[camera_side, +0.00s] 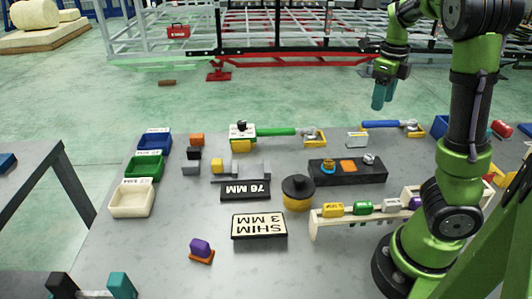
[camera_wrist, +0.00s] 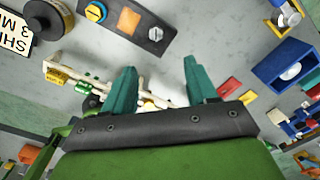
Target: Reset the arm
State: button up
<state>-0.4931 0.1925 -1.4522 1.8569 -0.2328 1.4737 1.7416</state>
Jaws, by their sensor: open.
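My gripper (camera_side: 383,95) hangs from the raised green arm above the far right part of the table, with its teal fingers pointing down. In the wrist view its two teal fingers (camera_wrist: 161,88) are spread apart with nothing between them. The gripper is open and clear of the table and of the objects below it.
On the grey table (camera_side: 170,250) stand blue, green and white bins (camera_side: 131,200), a "SHIM 3 MM" plate (camera_side: 259,226), a black-and-yellow round part (camera_side: 298,192), a dark block (camera_side: 346,172) and a white rack (camera_side: 330,222) with coloured pieces. The table's front middle is mostly bare.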

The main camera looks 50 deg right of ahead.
jog(key=w+a+f+n+t+y, duration=0.1)
jog(key=w+a+f+n+t, duration=0.15)
jog(key=a+n, duration=0.65)
jog(key=w+a+f+n+t+y, duration=0.1)
jog(key=w+a+n+y, duration=0.15)
jog(key=a+n, duration=0.6)
jog(key=s+a+r+n+t, duration=0.2)
jog(key=a+n, duration=0.3)
jog(key=n, duration=0.2)
jog(key=s+a+r+n+t+h, duration=0.1)
jog(key=s+a+r+n, duration=0.1)
jog(key=a+n, duration=0.4)
jog(key=shift+s+a+r+n+t, duration=0.15)
jog(key=shift+s+r+n+t, duration=0.25)
jog(key=shift+r+n, duration=0.5)
